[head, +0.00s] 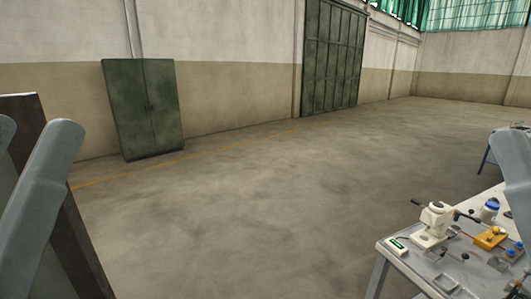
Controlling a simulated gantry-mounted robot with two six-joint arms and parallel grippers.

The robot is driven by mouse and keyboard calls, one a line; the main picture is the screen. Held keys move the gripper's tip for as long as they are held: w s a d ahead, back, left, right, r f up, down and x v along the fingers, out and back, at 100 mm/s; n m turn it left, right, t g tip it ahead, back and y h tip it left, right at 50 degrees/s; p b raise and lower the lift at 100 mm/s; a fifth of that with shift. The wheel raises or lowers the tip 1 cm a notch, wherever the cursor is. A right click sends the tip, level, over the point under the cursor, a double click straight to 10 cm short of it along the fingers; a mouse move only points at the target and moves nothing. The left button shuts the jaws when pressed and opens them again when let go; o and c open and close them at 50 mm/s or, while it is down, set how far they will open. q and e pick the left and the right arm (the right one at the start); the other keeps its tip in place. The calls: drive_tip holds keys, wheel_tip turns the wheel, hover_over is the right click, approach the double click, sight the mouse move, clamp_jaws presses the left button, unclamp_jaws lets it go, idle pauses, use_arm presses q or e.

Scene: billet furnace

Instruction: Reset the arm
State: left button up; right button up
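Grey arm links of mine show at the left edge and at the right edge of the head view. Neither gripper's fingers can be made out, so I cannot see what they hold. No billet shows in this view. A dark upright panel with a brown edge (66,215) stands at the left, partly hidden behind my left arm link.
A workbench (393,262) at the lower right carries a white device (435,222), a yellow block (490,238) and a small box with a green display (398,245). A green cabinet (145,108) stands by the wall. A large green door (332,58) is behind. The middle floor is clear.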

use_arm(q)
wheel_tip(320, 180, up, 24)
drive_tip(key=w+a+n+y+p, duration=0.1)
drive_tip(key=a+n+y+p, duration=0.1)
drive_tip(key=p, duration=2.2)
drive_tip(key=shift+a+y+p, duration=0.15)
drive_tip(key=shift+y+p, duration=0.15)
drive_tip(key=shift+y, duration=0.6)
use_arm(e)
wheel_tip(320, 180, up, 25)
drive_tip(key=shift+f, duration=0.2)
